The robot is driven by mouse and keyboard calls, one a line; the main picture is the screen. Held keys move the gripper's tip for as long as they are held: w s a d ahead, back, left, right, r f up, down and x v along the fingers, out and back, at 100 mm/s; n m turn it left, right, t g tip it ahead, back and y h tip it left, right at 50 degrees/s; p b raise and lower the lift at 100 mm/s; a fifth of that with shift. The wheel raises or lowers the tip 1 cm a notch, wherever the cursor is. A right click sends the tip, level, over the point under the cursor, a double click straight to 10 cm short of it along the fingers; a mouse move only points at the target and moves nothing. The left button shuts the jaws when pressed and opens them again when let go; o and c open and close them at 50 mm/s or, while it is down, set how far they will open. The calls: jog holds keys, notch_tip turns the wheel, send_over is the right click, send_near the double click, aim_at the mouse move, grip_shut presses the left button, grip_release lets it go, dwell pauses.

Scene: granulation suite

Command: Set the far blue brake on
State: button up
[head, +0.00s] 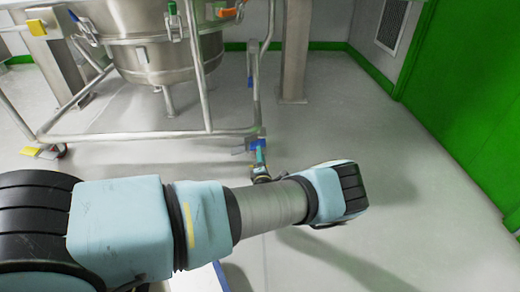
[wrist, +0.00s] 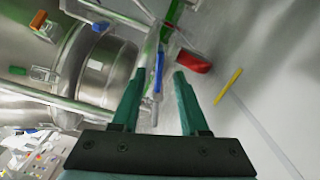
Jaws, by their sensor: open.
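A blue brake pedal (head: 257,144) sits low at the front right corner of the wheeled steel frame in the head view. My gripper (head: 261,160) is right at it, reaching from the near side, and partly covers that corner. In the wrist view my gripper (wrist: 158,76) is open, with its two green fingers apart. A blue part (wrist: 158,72), seemingly the same pedal, shows between the fingertips. I cannot tell whether a finger touches it. A smaller blue bit (head: 250,80) shows farther back on the frame's upright. The pedal's on or off position is unclear.
The frame (head: 150,134) carries a steel vessel (head: 160,55). A yellow pedal (head: 40,152) is at its left corner. A red part (wrist: 195,62) lies close right of the fingers. Clear floor (head: 370,130) is to the right, then a green wall (head: 465,90).

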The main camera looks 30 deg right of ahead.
aim_at(260, 144)
jog(key=b+x, duration=0.2)
jog(key=x, duration=0.3)
jog(key=shift+w+d+f, duration=0.1)
jog(key=shift+w+d, duration=0.05)
jog(key=shift+w, duration=0.15)
jog(key=shift+w+d, duration=0.2)
jog(key=shift+w, duration=0.3)
grip_shut()
dwell(0.7)
